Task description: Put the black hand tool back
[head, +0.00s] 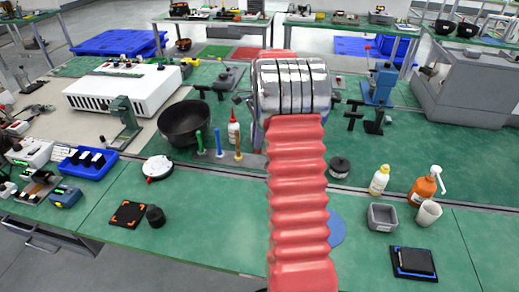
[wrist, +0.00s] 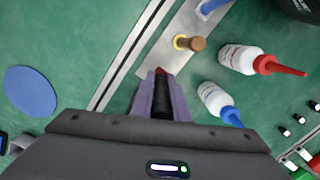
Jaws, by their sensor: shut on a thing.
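In the wrist view my gripper (wrist: 161,92) has its two purple fingers closed around a dark, narrow thing, the black hand tool (wrist: 161,104), with a dark reddish tip at its far end. Most of the tool is hidden between the fingers. A pale metal strip (wrist: 158,58) lies just beyond the fingertips; I cannot tell whether the tool touches it. An orange-brown tool (wrist: 190,43) and a blue tool (wrist: 212,5) stand on the strip. In the head view the strip (head: 190,164) carries green (head: 199,141), blue (head: 218,143) and orange (head: 238,144) tools. There my red sleeved arm hides the gripper.
A black bowl (head: 185,122) stands behind the strip. A blue disc (wrist: 30,90) is at left. Green bench in front of the strip is largely clear.

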